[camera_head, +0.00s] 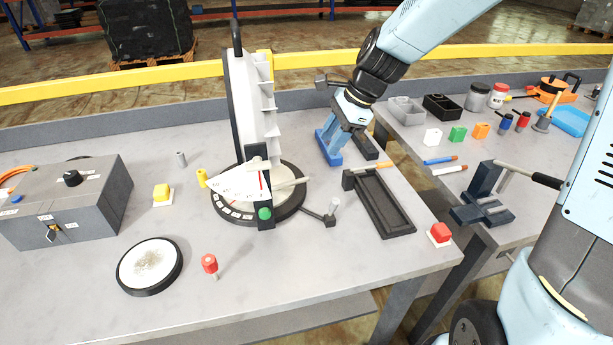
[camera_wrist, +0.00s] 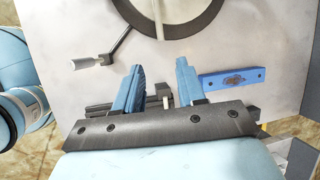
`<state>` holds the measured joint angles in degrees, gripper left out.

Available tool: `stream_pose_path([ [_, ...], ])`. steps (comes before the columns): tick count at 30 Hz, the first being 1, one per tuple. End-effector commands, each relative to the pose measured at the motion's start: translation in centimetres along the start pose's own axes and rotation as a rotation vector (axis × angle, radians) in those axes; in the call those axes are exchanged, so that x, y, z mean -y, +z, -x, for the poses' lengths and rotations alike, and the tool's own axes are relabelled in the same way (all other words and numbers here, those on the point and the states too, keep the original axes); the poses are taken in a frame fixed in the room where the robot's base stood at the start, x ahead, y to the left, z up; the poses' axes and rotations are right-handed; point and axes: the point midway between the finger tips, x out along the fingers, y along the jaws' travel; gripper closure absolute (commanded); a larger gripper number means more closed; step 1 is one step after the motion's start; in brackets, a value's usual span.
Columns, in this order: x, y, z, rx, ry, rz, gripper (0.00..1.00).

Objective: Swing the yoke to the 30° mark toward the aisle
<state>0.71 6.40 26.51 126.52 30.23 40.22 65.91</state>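The lamp (camera_head: 255,100), a pale ribbed housing seen nearly edge-on, stands in a dark yoke (camera_head: 258,168) with a green knob (camera_head: 265,213). The yoke stands on a round dark base (camera_head: 290,205) with pale scale labels along its front left; the mark figures are too small to read. A lever with a grey knob (camera_head: 333,207) sticks out from the base to the right; it also shows in the wrist view (camera_wrist: 87,63). My gripper (camera_head: 335,142) is behind and right of the base, pointing down. In the wrist view its blue fingers (camera_wrist: 157,70) are apart, with no object held.
A blue bar (camera_wrist: 231,78) lies right of my fingers. A black tray (camera_head: 385,203) is right of the base. A white disc (camera_head: 150,265), red-topped peg (camera_head: 210,264), yellow button (camera_head: 161,194) and grey control box (camera_head: 75,205) are left or in front.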

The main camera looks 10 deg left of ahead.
Motion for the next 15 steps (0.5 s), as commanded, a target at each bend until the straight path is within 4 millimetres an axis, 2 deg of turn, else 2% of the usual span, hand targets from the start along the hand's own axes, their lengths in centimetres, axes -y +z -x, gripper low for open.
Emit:
stream_pose_path([
  [8,0.1,0.2,-2.0,0.01,0.005,-0.02,0.6],
  [15,0.1,0.2,-5.8,0.011,0.007,-0.017,0.6],
])
